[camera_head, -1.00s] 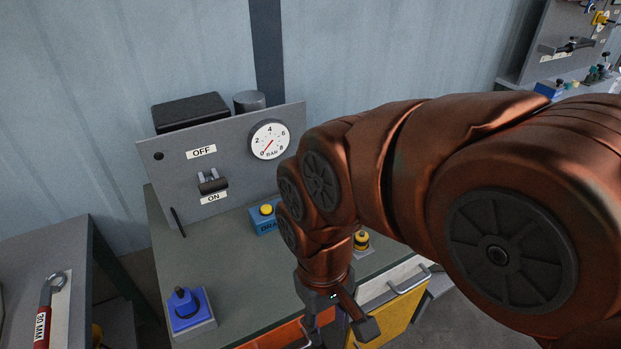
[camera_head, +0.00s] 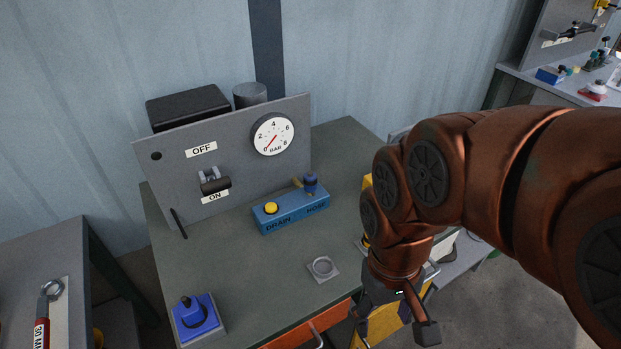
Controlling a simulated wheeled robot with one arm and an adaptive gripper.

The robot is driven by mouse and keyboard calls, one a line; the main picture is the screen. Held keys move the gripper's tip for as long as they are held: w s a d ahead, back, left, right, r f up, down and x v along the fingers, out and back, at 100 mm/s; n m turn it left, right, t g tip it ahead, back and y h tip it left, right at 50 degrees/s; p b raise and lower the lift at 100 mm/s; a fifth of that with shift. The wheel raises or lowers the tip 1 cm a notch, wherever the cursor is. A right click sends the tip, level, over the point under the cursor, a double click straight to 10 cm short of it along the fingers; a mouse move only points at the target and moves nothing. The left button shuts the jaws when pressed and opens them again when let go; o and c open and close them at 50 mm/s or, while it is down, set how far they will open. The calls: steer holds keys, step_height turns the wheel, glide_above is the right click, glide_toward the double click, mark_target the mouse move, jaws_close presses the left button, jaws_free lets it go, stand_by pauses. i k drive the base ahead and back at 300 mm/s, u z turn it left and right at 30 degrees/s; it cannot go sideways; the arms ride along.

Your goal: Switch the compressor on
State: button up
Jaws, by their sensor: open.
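The compressor panel (camera_head: 240,170) is an upright grey board at the back left of the bench. Its switch (camera_head: 214,184) has a dark handle on a grey bracket. The handle juts out between the OFF label (camera_head: 201,149) and the ON label (camera_head: 215,197), just above ON; its exact position is hard to tell. The round BAR gauge (camera_head: 273,135) has its red needle near 0. My gripper (camera_head: 392,322) is open and empty, pointing down by the bench's front right edge, well to the right of and nearer than the switch.
A blue block (camera_head: 291,211) marked DRAIN and HOSE, with a yellow button, sits right of the switch. A ring on a small plate (camera_head: 323,268) and a blue device (camera_head: 197,317) lie nearer. The bench top (camera_head: 225,256) before the panel is mostly clear. Another bench (camera_head: 35,249) stands left.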

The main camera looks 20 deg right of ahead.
mark_target(213, 185)
steer(key=k, duration=1.3)
steer(key=u, duration=0.9)
steer(key=i, duration=1.45)
steer(key=u, duration=0.1)
